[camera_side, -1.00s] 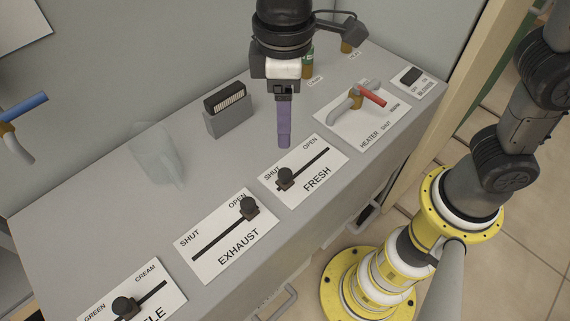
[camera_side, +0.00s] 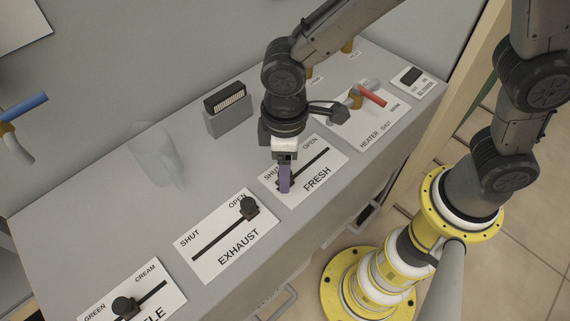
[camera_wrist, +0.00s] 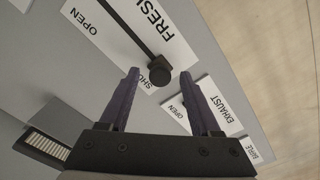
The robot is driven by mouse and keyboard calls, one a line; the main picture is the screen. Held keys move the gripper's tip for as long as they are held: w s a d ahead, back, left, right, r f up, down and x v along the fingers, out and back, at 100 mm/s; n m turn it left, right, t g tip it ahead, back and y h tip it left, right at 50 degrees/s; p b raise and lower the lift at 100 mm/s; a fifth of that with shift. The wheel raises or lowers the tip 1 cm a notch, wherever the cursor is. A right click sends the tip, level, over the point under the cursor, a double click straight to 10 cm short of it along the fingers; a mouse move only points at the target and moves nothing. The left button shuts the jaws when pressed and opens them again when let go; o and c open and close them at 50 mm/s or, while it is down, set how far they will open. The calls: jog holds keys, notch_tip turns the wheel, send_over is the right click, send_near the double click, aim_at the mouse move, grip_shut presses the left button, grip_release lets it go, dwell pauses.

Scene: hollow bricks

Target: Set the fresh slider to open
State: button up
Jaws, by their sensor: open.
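The FRESH slider plate (camera_side: 318,165) is a white panel with a dark slot running from SHUT to OPEN. Its black knob (camera_wrist: 158,75) sits at the SHUT end of the slot in the wrist view. In the side view my gripper hides most of the knob. My gripper (camera_side: 285,190) is low over the SHUT end of the plate. In the wrist view its two purple fingers (camera_wrist: 160,85) are apart, with the knob just beyond and between their tips. I cannot tell whether a finger touches it.
The EXHAUST plate (camera_side: 240,238) lies to the left, its knob (camera_side: 249,208) at OPEN. The heater plate (camera_side: 348,120) with a red-handled valve (camera_side: 369,93) is to the right. A grey block (camera_side: 229,115) and a clear container (camera_side: 156,157) stand farther back.

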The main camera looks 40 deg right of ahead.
grip_shut()
dwell(0.3)
dwell(1.1)
